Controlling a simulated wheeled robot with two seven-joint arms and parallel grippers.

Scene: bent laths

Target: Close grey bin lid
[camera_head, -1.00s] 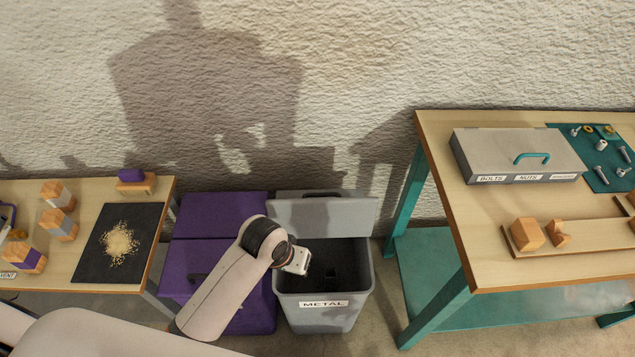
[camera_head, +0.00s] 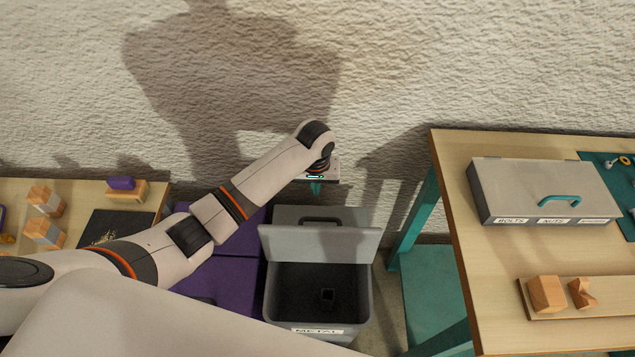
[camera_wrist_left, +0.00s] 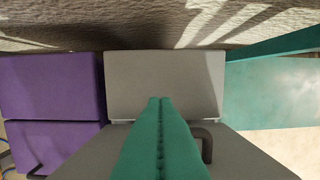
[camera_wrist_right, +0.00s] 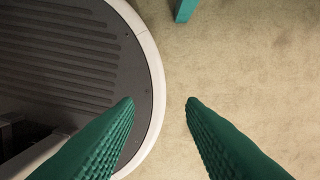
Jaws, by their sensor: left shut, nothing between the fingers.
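The grey bin (camera_head: 368,300) stands on the floor with a METAL label on its front. Its grey lid (camera_head: 330,244) is raised at the back, leaving the mouth open. A dark handle (camera_head: 318,221) shows behind the lid's top edge. My left gripper (camera_head: 316,190) is shut and empty, above and behind the lid's upper edge in the head view. In the left wrist view its teal fingers (camera_wrist_left: 160,100) cover part of the grey lid (camera_wrist_left: 245,157) and sit beside the handle (camera_wrist_left: 207,143); contact cannot be told. My right gripper (camera_wrist_right: 160,102) is open and empty above the floor.
A purple bin (camera_head: 235,243) stands close to the left of the grey bin, partly behind my left arm. A wooden-topped table with teal legs (camera_head: 450,250) stands to the right, a narrow gap away. The rough wall (camera_head: 400,60) is close behind. A small dark thing (camera_head: 327,295) lies inside the bin.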

